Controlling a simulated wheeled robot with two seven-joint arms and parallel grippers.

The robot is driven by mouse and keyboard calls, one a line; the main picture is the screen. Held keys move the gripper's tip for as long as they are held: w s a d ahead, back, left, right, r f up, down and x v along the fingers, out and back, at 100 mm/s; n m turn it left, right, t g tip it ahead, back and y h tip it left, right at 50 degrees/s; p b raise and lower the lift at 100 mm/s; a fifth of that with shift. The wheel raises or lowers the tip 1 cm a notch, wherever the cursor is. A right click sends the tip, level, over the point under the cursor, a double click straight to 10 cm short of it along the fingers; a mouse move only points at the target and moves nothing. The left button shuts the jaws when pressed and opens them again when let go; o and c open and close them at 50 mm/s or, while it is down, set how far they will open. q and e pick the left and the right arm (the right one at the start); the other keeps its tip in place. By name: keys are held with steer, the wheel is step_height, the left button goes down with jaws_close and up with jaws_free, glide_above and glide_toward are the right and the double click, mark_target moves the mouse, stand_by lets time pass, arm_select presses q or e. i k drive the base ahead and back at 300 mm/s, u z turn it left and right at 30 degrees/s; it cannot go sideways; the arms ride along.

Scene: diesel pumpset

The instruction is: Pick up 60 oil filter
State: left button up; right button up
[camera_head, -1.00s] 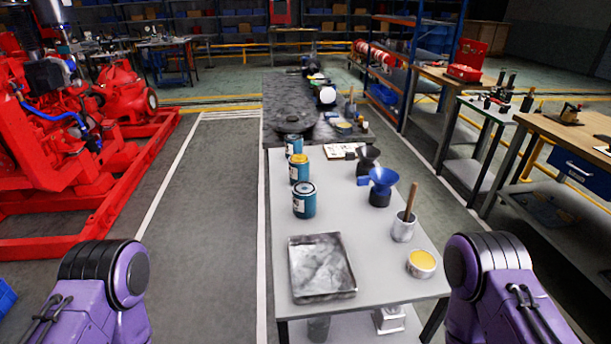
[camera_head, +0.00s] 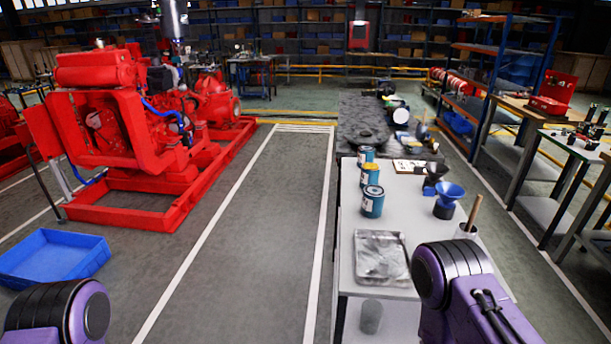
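I cannot pick out the oil filter for certain. Several teal cans stand upright on the grey table (camera_head: 345,262): a near one (camera_head: 372,202), one with a yellow lid (camera_head: 370,175) and a far one (camera_head: 365,155). A white round item (camera_head: 401,116) sits farther back on the dark bench (camera_head: 352,112). Purple links of my two arms show at the lower left and lower right. Both grippers are out of view. My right arm covers the near right part of the grey table.
A metal tray (camera_head: 381,256), a blue funnel (camera_head: 449,192) and a partly hidden cup with a wooden handle (camera_head: 474,214) are on the table. The red pumpset (camera_head: 130,130) and a blue crate (camera_head: 52,257) stand left. The floor aisle between is clear.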

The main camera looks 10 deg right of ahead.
mark_target(369, 171)
steer(key=u, duration=0.9)
steer(key=i, duration=2.8)
steer(key=z, duration=3.8)
